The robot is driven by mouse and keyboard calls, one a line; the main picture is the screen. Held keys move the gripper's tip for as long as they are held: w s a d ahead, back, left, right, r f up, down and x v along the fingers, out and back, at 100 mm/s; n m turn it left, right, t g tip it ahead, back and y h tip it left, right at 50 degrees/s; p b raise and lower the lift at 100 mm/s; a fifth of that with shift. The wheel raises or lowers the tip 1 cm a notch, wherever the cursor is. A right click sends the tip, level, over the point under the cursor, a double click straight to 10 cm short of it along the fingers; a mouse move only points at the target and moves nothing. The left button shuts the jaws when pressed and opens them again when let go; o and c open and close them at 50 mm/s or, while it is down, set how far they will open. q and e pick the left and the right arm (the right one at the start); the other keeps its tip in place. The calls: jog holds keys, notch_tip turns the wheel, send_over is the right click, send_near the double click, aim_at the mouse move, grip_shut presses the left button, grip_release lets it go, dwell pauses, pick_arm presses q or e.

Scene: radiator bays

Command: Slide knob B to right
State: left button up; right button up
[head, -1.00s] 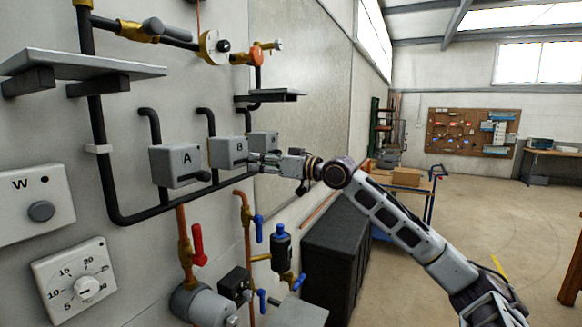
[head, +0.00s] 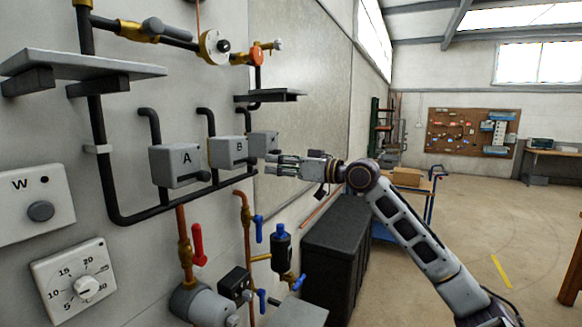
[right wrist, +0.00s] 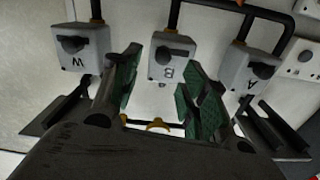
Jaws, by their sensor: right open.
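Box B (head: 227,152) is a grey box on the wall pipe, between box A (head: 176,164) and a third grey box (head: 263,144). Its dark knob (head: 247,160) is low on the front, toward the right in the head view. My left gripper is not in view.
Black pipe (head: 150,214) runs below the boxes. A small shelf (head: 270,97) juts out above them. Valves with a red lever (head: 198,244) and blue handles are below. A black cabinet (head: 335,250) stands below my right forearm. The floor on the right is open.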

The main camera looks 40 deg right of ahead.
jog(key=shift+v, duration=1.75)
jog(key=shift+r, duration=0.1)
